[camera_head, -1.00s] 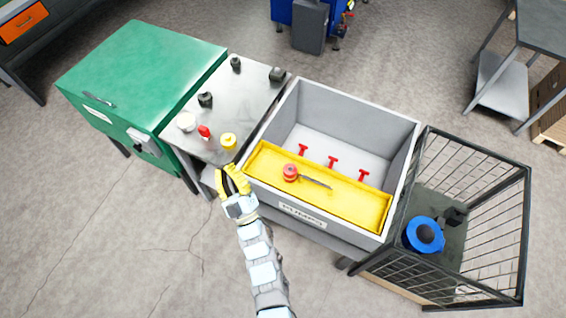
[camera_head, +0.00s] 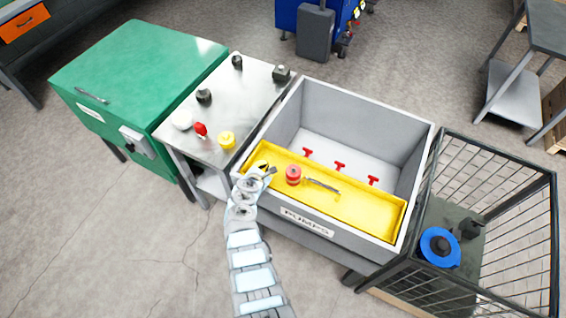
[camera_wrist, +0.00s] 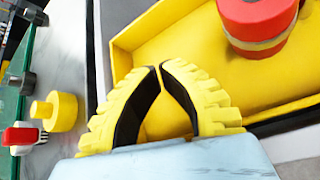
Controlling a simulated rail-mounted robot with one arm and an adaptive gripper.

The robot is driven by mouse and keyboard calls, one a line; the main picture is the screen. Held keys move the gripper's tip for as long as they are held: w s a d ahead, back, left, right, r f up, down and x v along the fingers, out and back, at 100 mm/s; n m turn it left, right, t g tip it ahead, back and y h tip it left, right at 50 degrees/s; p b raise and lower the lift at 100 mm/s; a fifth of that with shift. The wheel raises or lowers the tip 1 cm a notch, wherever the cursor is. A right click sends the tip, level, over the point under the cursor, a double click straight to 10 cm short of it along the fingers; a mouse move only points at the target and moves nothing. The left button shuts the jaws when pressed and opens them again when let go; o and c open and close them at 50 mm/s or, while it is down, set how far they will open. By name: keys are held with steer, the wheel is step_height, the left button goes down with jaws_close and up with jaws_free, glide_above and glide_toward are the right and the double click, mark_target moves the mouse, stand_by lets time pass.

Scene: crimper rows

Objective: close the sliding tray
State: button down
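The sliding tray (camera_head: 340,205) is a long, shallow yellow tray lying across the front part of a grey bin (camera_head: 418,160) labelled PUMPS. It holds a red round part (camera_head: 293,175) and a dark slim tool (camera_head: 322,186). My gripper (camera_head: 264,170) is at the tray's left end. In the wrist view my gripper (camera_wrist: 158,68) has its yellow, black-lined fingertips together with nothing between them. They overlap the yellow tray (camera_wrist: 190,45) near its corner, close to the red part (camera_wrist: 257,22). I cannot tell whether the fingers touch the tray.
Several red T-shaped pieces (camera_head: 339,167) show on the bin floor behind the tray. A metal table (camera_head: 228,103) with small parts and a green cabinet (camera_head: 140,70) stand left. A wire cage (camera_head: 520,210) holding a blue part (camera_head: 440,247) stands close on the right.

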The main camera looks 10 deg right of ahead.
mark_target(286, 156)
steer(key=d+n+h, duration=0.1)
steer(key=d+n+h+b, duration=0.1)
steer(key=n, duration=0.1)
steer(key=shift+s+d+f+g, duration=0.1)
steer(key=shift+d+f+g, duration=0.1)
steer(key=shift+g, duration=0.1)
steer(key=b+x, duration=0.3)
steer(key=shift+d+f+b, duration=0.1)
steer(key=shift+f+b, duration=0.15)
steer(key=shift+b, duration=0.15)
steer(key=shift+b+x, duration=0.75)
steer(key=shift+b, duration=0.1)
steer(key=shift+b+x, duration=0.95)
steer(key=shift+b, duration=0.3)
steer(key=shift+w+d+f+b, duration=0.2)
steer(key=shift+w+d+b, duration=0.1)
steer(key=shift+w+b, duration=0.45)
steer(key=shift+w+d+f+b, duration=0.1)
steer(key=shift+d+f+b, duration=0.25)
steer(key=shift+b, duration=0.5)
steer(key=shift+w+d+b, duration=0.2)
steer(key=shift+w+b, duration=0.15)
steer(key=shift+b, duration=0.2)
steer(key=shift+w, duration=0.1)
